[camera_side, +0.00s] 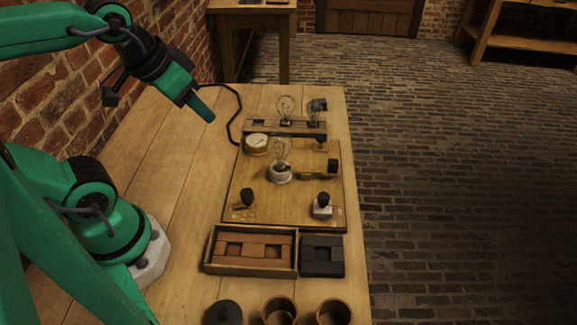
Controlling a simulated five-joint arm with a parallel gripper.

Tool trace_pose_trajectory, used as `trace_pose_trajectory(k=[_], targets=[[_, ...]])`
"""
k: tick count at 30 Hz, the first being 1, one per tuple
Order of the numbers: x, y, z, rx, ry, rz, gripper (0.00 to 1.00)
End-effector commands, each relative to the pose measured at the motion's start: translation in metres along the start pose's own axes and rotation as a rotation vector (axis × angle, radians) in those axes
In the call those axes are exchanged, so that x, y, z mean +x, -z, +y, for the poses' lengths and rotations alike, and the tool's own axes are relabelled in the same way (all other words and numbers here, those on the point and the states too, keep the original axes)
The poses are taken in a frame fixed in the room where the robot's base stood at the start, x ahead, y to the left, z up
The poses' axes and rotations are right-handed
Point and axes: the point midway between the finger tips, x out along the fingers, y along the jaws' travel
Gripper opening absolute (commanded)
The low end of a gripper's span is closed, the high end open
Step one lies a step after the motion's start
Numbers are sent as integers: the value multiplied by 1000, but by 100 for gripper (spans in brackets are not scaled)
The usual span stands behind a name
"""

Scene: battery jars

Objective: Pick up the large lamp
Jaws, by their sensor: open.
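Clear glass lamps show in the side view. A third lamp (281,151) sits upright in a white round socket (280,175) in the middle of the board. I cannot tell for certain which lamp is the large one. My gripper (204,112) is open and empty, in the air to the left of the rack, apart from every lamp.
A tray of brown blocks (208,250), a black block (322,256) and round jars (278,312) stand in front.

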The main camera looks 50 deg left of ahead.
Motion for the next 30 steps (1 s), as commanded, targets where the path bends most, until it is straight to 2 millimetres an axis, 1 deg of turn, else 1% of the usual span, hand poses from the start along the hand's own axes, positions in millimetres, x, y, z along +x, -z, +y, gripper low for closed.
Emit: trace_pose_trajectory(k=[8,9,14,15,25,30], targets=[[0,0,0,0,0,0,44],[0,0,0,0,0,0,46],[0,0,0,0,0,0,77],[0,0,0,0,0,0,80],[0,1,0,4,0,-3,80],[3,7,1,28,-3,-26,80]])
